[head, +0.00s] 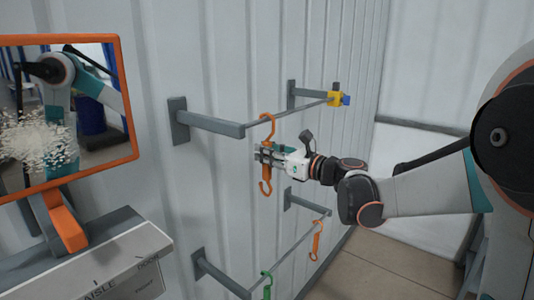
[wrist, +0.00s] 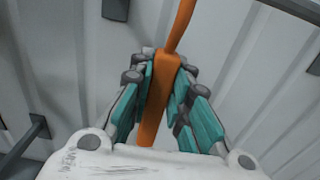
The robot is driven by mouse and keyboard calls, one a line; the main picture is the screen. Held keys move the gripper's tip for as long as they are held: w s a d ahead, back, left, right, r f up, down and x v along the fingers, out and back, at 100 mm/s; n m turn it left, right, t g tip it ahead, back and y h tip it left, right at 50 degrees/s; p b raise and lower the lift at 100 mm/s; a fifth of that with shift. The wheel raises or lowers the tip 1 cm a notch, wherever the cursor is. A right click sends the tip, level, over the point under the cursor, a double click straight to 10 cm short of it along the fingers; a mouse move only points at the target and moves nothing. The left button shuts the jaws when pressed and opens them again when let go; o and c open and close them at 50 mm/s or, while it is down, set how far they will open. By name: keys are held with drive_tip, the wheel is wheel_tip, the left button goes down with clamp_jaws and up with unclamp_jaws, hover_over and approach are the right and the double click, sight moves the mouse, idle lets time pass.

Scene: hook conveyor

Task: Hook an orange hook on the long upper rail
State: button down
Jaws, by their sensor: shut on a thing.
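My gripper (head: 268,153) is shut on the middle of an orange hook (head: 267,177), which stands upright in front of the wall. In the wrist view the orange hook (wrist: 180,25) runs between the teal fingers. Its curved top overlaps the long upper rail (head: 290,114) near that rail's left end. I cannot tell whether the curve is over the rail or only in front of it. The lower curl hangs free below my gripper.
A yellow and blue piece (head: 338,99) sits at the upper rail's right end. A lower rail (head: 285,258) carries a small orange hook (head: 316,240) and a green hook (head: 267,285). An orange-framed mirror (head: 125,100) stands at the left above a grey sign (head: 110,265).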

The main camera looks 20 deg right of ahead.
drive_tip(key=c, duration=1.4)
unclamp_jaws()
drive_tip(key=shift+s, duration=0.1)
